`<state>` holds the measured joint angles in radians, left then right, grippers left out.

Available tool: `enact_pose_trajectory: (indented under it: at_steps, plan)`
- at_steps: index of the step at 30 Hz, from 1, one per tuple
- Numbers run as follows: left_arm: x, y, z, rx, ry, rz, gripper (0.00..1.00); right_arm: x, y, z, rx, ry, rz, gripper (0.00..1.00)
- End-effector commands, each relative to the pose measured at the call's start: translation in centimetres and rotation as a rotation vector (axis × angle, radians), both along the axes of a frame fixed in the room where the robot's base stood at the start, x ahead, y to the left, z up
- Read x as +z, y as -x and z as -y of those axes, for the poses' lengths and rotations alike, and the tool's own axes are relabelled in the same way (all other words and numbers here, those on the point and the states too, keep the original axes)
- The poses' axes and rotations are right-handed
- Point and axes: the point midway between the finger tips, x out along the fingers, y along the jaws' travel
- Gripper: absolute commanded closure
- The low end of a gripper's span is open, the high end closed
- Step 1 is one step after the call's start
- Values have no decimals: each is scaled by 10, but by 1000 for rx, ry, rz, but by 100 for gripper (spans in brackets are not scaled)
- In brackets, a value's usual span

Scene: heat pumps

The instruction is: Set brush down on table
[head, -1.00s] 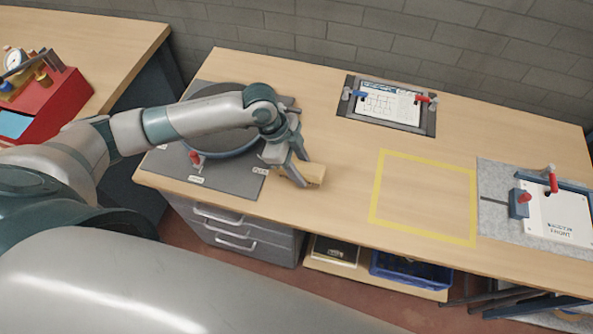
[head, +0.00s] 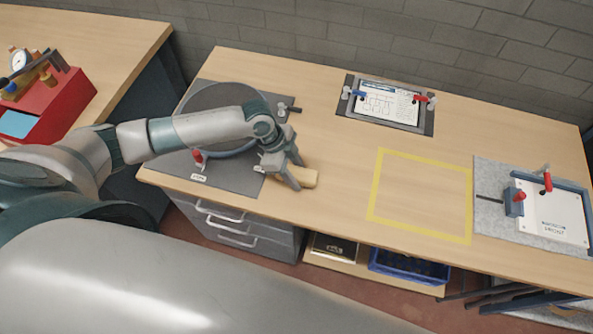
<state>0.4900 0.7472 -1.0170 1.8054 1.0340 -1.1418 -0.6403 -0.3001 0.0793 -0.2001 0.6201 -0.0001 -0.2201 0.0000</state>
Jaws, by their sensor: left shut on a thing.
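The brush shows as a light wooden block (head: 304,178) at the front part of the wooden table (head: 335,215), just right of the dark grey mat. My left gripper (head: 294,184) is shut on it, with the fingers pointing down and to the right. The brush is at or very near the table top; I cannot tell whether it touches. The fingers hide its left part, and no bristles are visible. My right gripper is not in view.
A dark mat with a round plate (head: 222,105) lies to the left. A clipboard fixture (head: 388,104) stands at the back. A yellow taped square (head: 421,238) is empty. A white panel fixture (head: 550,215) is at the right. A red toolbox (head: 60,105) sits on another bench.

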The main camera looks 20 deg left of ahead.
Motion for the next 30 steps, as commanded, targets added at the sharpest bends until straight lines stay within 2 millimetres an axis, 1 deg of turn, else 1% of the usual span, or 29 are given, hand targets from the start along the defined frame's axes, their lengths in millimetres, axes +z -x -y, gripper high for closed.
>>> enact_pose_trajectory:
  at_steps: [11,12,13,14,23,26,30]
  plan:
    - [-4,0,0,0,0,1,84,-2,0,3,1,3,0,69]
    - [-3,0,0,0,0,0,56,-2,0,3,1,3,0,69]
    - [-3,0,0,0,0,0,48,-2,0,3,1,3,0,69]
    - [-3,0,0,0,0,0,44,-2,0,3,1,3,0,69]
    - [-2,0,0,0,0,1,44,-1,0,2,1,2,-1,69]
    - [1,0,0,0,0,1,44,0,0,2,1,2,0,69]
    - [7,-1,-5,0,0,3,44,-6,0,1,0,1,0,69]
